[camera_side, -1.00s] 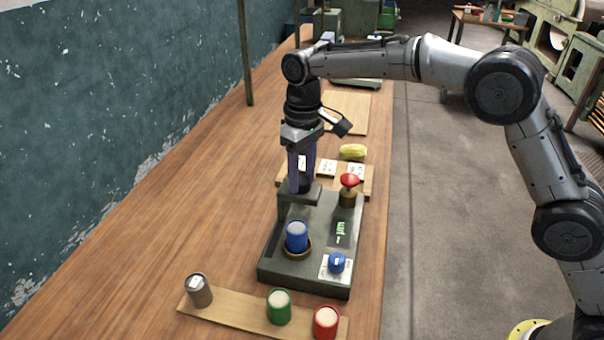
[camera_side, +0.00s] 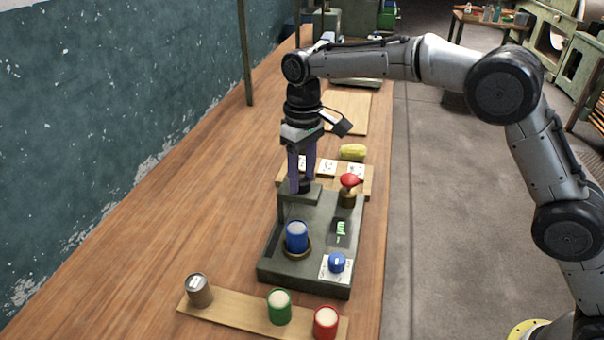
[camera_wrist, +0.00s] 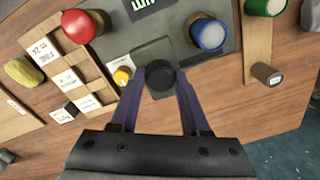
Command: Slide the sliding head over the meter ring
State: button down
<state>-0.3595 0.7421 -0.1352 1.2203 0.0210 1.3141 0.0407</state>
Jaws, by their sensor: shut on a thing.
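The sliding head (camera_side: 305,195) is a dark grey block at the back left of a grey-green instrument base (camera_side: 268,272). It has a black knob on top, seen in the wrist view (camera_wrist: 160,80). My gripper (camera_side: 301,187) points down with its purple fingers shut on that knob; the fingertips also show in the wrist view (camera_wrist: 161,76). The meter ring (camera_side: 288,251) is a brass ring at the front of the base. A blue can (camera_side: 297,236) with a pale top stands upright in it. The sliding head is behind the ring, apart from it.
Grey (camera_side: 199,291), green (camera_side: 279,307) and red (camera_side: 326,322) cans stand on a front board. A yellow lumpy object (camera_side: 353,152) lies behind. The bench left of the base is clear.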

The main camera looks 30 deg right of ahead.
jog(key=s+a, duration=0.6)
jog(key=shift+s+a+r, duration=0.1)
jog(key=shift+s+a, duration=0.1)
jog(key=shift+a, duration=0.05)
jog(key=shift+c, duration=1.8)
grip_release()
notch_tip(320, 180, up, 14)
jog(key=shift+d, duration=0.2)
